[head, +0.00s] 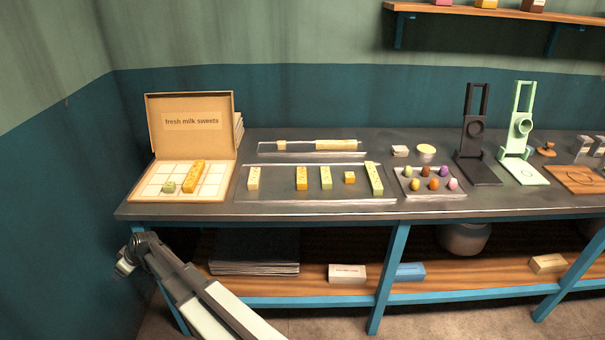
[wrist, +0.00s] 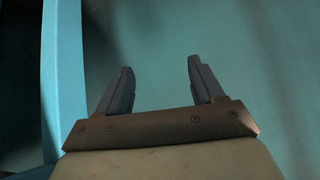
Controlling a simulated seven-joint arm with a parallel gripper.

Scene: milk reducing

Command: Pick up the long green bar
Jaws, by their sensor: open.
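The long green bar (head: 374,178) is pale yellow-green and lies at the right end of a clear tray (head: 290,196) on the counter. A shorter green bar (head: 326,177) lies nearer the tray's middle. My gripper (head: 122,266) is low at the left, below the counter's front edge and far from the bars. In the wrist view my gripper (wrist: 160,82) is open, with nothing between its two fingers.
The tray also holds a cream bar (head: 254,178), an orange bar (head: 302,178) and a small orange cube (head: 350,177). An open sweets box (head: 150,187) stands left. A smaller tray of colored pieces (head: 430,194) and two presses (head: 474,140) stand right. The blue counter leg (wrist: 62,80) is close to my gripper.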

